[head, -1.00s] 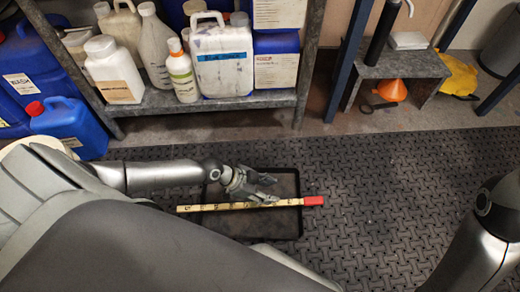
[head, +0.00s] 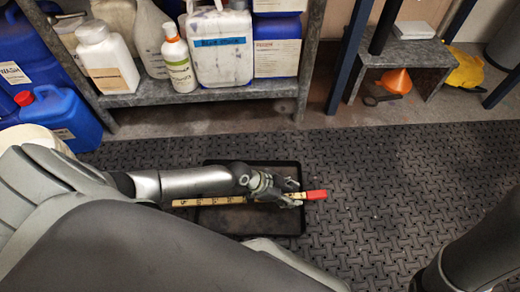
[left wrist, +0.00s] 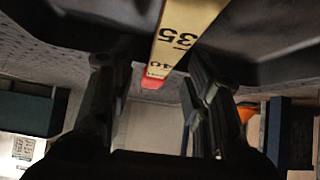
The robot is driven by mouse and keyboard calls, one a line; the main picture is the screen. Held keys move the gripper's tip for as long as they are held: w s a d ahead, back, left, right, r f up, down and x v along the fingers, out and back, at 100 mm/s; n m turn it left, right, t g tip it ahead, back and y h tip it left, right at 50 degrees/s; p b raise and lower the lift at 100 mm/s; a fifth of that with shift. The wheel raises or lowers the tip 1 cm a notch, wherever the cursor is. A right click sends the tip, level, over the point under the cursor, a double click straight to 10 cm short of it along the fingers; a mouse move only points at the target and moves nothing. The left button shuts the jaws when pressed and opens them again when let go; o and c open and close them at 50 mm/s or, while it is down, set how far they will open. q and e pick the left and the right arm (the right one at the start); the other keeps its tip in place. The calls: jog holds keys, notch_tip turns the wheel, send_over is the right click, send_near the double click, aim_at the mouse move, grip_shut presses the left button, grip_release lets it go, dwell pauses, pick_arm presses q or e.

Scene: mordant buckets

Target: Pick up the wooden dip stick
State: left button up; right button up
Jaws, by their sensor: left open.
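The wooden dip stick (head: 215,201) is a pale yellow measuring stick with black marks and a red end (head: 317,195). It lies across a black tray (head: 252,222) on the floor, both ends reaching past the tray's sides. My left gripper (head: 287,190) is at the stick near its red end and hides part of it. In the left wrist view, the open fingers (left wrist: 150,92) stand on either side of the stick (left wrist: 183,30), with visible gaps. The numbers 35 and 40 show there. My right gripper is out of view.
A grey metal shelf (head: 200,97) with several bottles and jugs stands behind. A blue canister (head: 58,118) is at the left. An orange funnel (head: 395,80) sits in a low stand at the back right. The textured black mat (head: 390,190) right of the tray is clear.

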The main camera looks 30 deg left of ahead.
pick_arm(q)
jog(key=shift+w+d+f, duration=0.1)
jog(key=shift+d+f, duration=0.05)
grip_shut()
dwell(0.4)
